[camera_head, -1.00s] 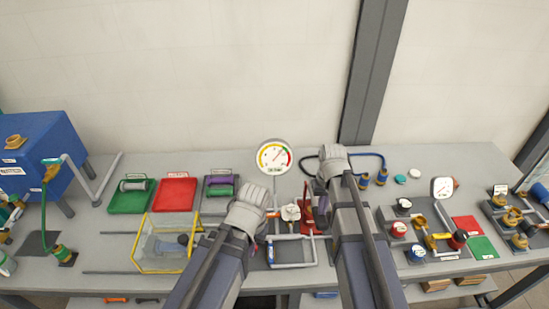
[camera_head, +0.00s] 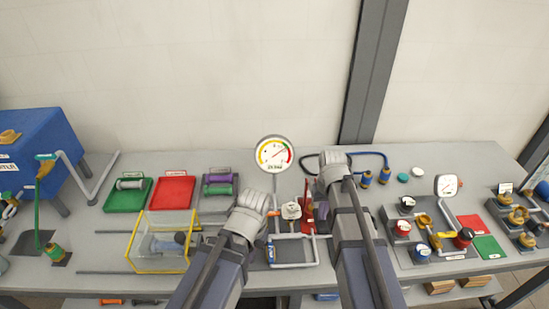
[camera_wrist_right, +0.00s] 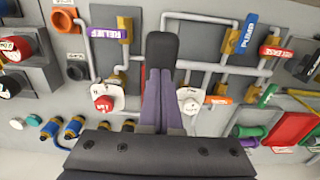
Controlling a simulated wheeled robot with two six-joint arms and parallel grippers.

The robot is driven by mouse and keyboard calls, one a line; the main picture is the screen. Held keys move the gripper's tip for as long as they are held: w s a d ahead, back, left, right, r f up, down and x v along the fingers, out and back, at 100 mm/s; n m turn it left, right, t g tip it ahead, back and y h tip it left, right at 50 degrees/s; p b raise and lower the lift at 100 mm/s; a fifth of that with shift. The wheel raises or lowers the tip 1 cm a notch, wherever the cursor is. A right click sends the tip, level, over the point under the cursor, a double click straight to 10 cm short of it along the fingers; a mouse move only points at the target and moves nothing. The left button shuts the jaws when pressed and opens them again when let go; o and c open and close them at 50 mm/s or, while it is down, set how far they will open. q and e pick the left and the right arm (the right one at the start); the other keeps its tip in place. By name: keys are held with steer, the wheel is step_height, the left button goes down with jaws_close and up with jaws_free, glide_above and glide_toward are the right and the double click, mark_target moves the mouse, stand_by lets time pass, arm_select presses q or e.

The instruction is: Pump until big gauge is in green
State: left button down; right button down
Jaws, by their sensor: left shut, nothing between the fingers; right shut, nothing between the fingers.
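The big round gauge (camera_head: 275,153) stands upright at the back middle of the bench. Its rim has yellow, green and red bands; its needle points to the upper right, but the exact band is too small to tell. A blue lever marked PUMP (camera_wrist_right: 249,33) is in the right wrist view, to the right of my right gripper (camera_wrist_right: 162,50). That gripper is shut and empty above the pipework. In the head view my right gripper (camera_head: 322,208) is beside a red part (camera_head: 307,210). My left gripper (camera_head: 268,213) is shut and empty, left of the white-capped fitting (camera_head: 291,211).
A purple RELIEF lever (camera_wrist_right: 110,33) and a red RELEASE lever (camera_wrist_right: 277,47) are near. A yellow-framed clear box (camera_head: 160,245), green tray (camera_head: 127,197) and red tray (camera_head: 173,192) lie left. A smaller gauge (camera_head: 447,185) and valves stand right.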

steer(key=shift+r, duration=0.15)
step_height(320, 180, up, 4)
steer(key=p, duration=0.4)
steer(key=shift+r, duration=0.1)
stand_by(0.5)
step_height(320, 180, up, 5)
steer(key=p, duration=0.5)
steer(key=s+a+f+n+b, duration=0.1)
steer(key=s+a+f+b, duration=0.4)
steer(key=s+f+b, duration=0.2)
steer(key=s+a+f+n+h+b, duration=0.1)
steer(key=s+a+f+n+b, duration=0.1)
steer(key=s+a+f+b, duration=0.3)
step_height(320, 180, down, 4)
steer(key=s+b, duration=0.2)
steer(key=b, duration=0.2)
steer(key=shift+s+a+f, duration=0.15)
steer(key=shift+a, duration=0.1)
